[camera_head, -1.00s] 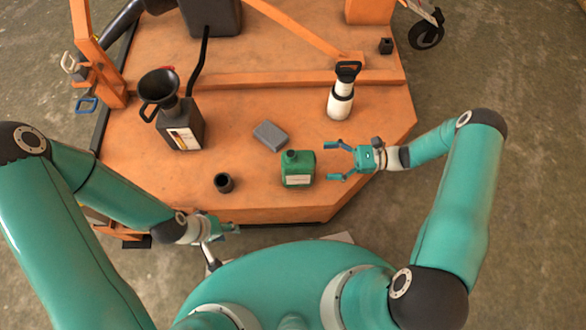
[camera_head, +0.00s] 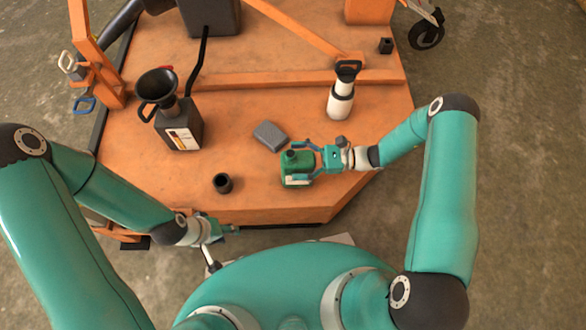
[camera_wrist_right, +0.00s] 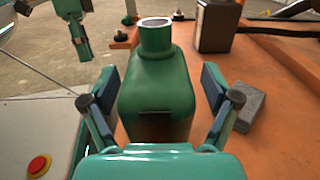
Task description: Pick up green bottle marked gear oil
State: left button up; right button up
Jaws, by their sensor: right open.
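The green bottle (camera_head: 297,167) stands upright on the orange platform near its front edge, with a pale label on its front partly covered. My right gripper (camera_head: 300,163) is open with its fingers on either side of the bottle. In the right wrist view the bottle (camera_wrist_right: 158,85) stands between the two open fingers (camera_wrist_right: 160,105), its open neck at the top; a gap shows beside the fingers. My left gripper (camera_head: 228,229) is low at the platform's front left edge, away from the bottle; its fingers are too small to read.
On the orange platform (camera_head: 260,205) a grey block (camera_head: 270,134) lies just behind the bottle. A black cup (camera_head: 223,183) stands to its left, a dark can with funnel (camera_head: 180,128) farther left. A white bottle with black handle (camera_head: 340,100) stands behind right.

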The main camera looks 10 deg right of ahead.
grip_shut()
dwell(0.3)
jog(key=shift+r, duration=0.1)
